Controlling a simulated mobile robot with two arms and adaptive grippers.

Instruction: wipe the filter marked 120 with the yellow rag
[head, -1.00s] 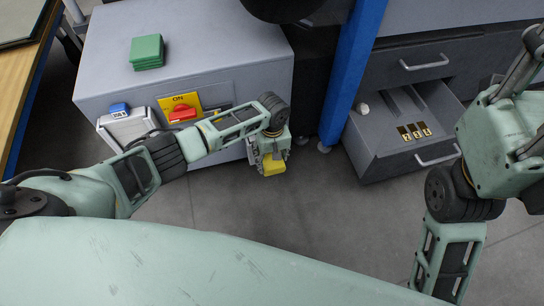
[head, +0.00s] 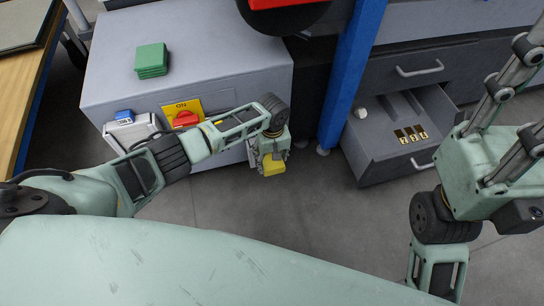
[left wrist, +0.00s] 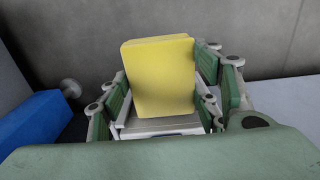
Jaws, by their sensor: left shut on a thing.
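My left gripper (head: 272,150) is shut on the yellow rag (head: 273,165) and holds it over the floor, just right of the grey cabinet's front. In the left wrist view the rag (left wrist: 160,75) stands up between the fingers. A pale box-like part with a blue label (head: 124,116) is on the cabinet front, partly behind my left arm; it may be a filter, but its marking is too small to read for sure. My right gripper (head: 505,80) shows only in part at the right edge; its fingertips are not clear.
The grey cabinet (head: 220,60) carries a green stack (head: 151,60) on top and a red switch (head: 185,119) on a yellow plate. A blue post (head: 348,80) stands to its right. Beyond it an open drawer (head: 395,165) with numbered tags juts out. The floor between is clear.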

